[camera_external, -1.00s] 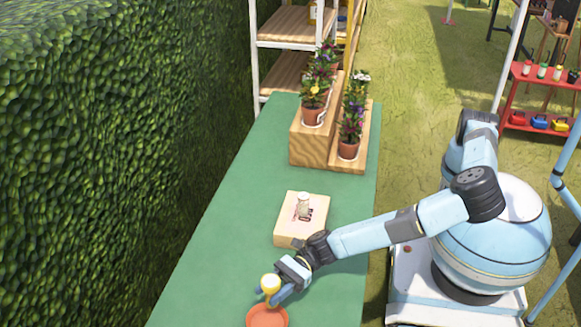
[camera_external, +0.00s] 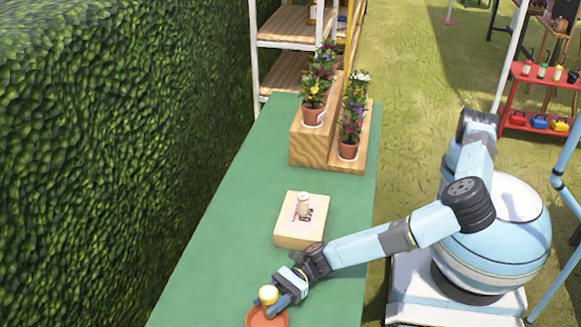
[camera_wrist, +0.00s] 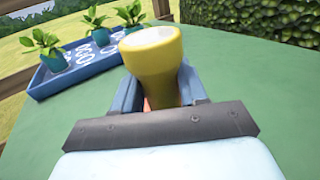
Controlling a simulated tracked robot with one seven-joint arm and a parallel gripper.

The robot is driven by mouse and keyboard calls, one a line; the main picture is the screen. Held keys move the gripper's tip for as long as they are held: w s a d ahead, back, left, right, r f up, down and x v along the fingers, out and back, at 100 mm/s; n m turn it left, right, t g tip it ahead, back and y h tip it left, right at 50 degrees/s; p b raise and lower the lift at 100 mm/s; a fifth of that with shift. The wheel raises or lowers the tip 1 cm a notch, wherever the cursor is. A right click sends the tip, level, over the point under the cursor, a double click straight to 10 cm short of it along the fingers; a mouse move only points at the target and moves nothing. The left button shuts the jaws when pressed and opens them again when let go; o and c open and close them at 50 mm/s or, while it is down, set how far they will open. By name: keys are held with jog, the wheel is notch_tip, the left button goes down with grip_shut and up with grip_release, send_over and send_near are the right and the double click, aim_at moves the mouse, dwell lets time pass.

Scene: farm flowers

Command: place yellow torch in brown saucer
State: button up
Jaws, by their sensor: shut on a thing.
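The yellow torch (camera_external: 268,295) is held upright in my gripper (camera_external: 272,304), low over the brown saucer. In the wrist view the torch (camera_wrist: 155,62) stands between the two blue fingers of my gripper (camera_wrist: 160,90), its wide head up. The brown saucer (camera_external: 264,320) is at the bottom edge of the external view, partly cut off and partly covered by my gripper. A small reddish patch shows between the fingers in the wrist view. I cannot tell whether the torch touches the saucer.
Potted flowers stand on a wooden stepped stand (camera_external: 310,145) at the far end. The wrist view shows a blue planter tray (camera_wrist: 75,78) with plants.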

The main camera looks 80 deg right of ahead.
jog(key=shift+f, duration=0.1)
jog(key=o, duration=1.2)
jog(key=shift+c, duration=0.2)
jog(key=shift+r, duration=0.45)
jog(key=v, duration=1.2)
jog(key=shift+f, duration=0.1)
